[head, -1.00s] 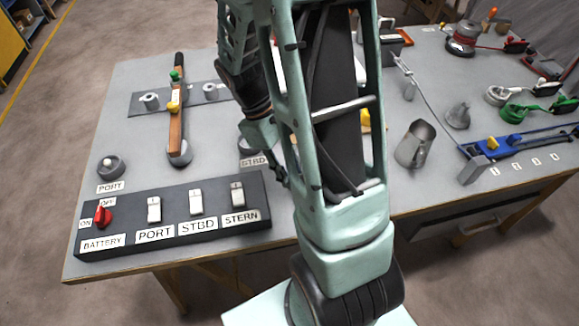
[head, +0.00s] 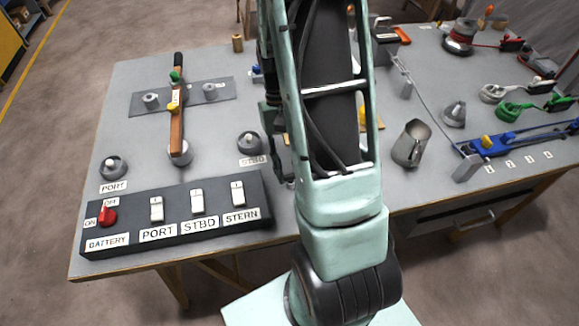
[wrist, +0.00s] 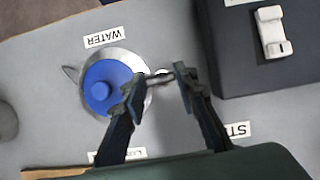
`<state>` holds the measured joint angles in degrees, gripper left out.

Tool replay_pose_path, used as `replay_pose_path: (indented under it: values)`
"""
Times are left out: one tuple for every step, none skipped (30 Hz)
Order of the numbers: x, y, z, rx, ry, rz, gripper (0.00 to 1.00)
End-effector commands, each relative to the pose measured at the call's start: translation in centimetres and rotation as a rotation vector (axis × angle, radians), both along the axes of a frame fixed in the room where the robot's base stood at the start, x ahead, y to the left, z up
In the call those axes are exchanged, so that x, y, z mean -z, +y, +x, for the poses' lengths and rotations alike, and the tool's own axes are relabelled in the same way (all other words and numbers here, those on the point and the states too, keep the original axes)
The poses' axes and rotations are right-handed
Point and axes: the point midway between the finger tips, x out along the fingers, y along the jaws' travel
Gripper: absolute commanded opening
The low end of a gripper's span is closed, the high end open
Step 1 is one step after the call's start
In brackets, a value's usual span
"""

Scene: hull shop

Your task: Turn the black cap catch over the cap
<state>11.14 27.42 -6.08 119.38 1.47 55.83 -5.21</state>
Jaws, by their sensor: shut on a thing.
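The blue cap (wrist: 108,87) sits on a round metal plate by an upside-down WATER label (wrist: 104,37) in the wrist view. My gripper (wrist: 158,85) is at the right edge of this plate, beside the cap. Its fingers are shut on a small part, taken to be the black cap catch, which the fingertips mostly hide. A small pale round piece shows between the fingertips. Which way the catch points cannot be told. In the head view my arm hides the cap and catch.
The black switch panel (head: 178,229) stands close to the gripper; its corner also shows in the wrist view (wrist: 225,75). The STBD knob (head: 250,142) is behind the panel. A metal jug (head: 411,143) and the blue rail (head: 520,139) stand right of my arm.

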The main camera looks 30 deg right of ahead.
Motion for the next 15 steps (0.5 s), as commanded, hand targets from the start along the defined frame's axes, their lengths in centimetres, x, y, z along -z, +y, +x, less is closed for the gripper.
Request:
replay_pose_path:
  values:
    - [-0.07, -0.07, 0.03, 0.018, -0.001, -0.001, 0.03]
    - [-0.06, -0.08, 0.04, 0.027, -0.001, -0.001, 0.03]
    - [-0.06, -0.07, 0.04, 0.038, -0.002, -0.001, 0.03]
    - [-0.05, -0.07, 0.04, 0.044, -0.002, 0.0, 0.03]
    - [-0.05, -0.06, 0.05, 0.05, -0.002, -0.001, 0.03]
    - [-0.05, -0.06, 0.05, 0.056, -0.002, 0.0, 0.03]
    - [-0.05, -0.06, 0.05, 0.061, -0.002, -0.001, 0.03]
    - [-0.05, -0.07, 0.05, 0.064, -0.002, -0.001, 0.03]
    - [-0.05, -0.07, 0.06, 0.067, -0.002, -0.001, 0.03]
    - [-0.04, -0.07, 0.05, 0.069, -0.002, -0.001, 0.03]
    - [-0.04, -0.07, 0.05, 0.07, -0.002, 0.0, 0.03]
    - [-0.04, -0.07, 0.05, 0.071, -0.002, -0.001, 0.03]
    - [-0.04, -0.07, 0.05, 0.072, -0.002, -0.001, 0.03]
    - [-0.04, -0.07, 0.05, 0.072, -0.002, -0.001, 0.03]
    - [-0.04, -0.07, 0.05, 0.072, -0.002, -0.001, 0.03]
